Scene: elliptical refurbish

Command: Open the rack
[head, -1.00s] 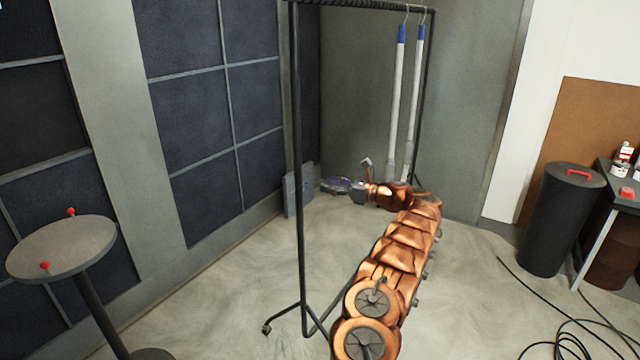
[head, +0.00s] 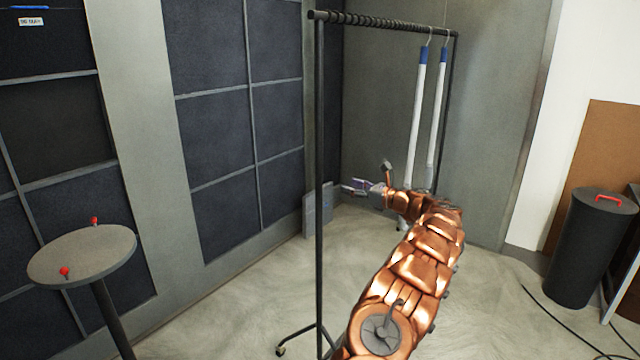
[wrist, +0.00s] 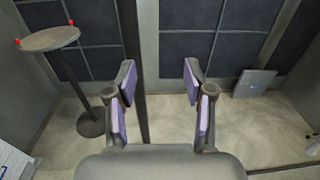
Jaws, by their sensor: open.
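A black wheeled garment rack (head: 319,170) stands in the middle of the head view. Two white tubes (head: 415,125) with blue tops hang from the right part of its top bar. My gripper (head: 352,187) is open and empty, low beside the rack, to the right of its near post in the picture. In the wrist view my gripper (wrist: 158,75) has its purple-padded fingers spread. A dark upright post (wrist: 133,50) shows just right of the left finger; its distance from the fingers is unclear.
A round grey table (head: 82,255) with red knobs stands at left, before dark wall panels (head: 210,135). A grey slab (head: 318,210) leans at the wall. A black bin (head: 590,250) and cables (head: 560,325) are at right. Bare floor lies between.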

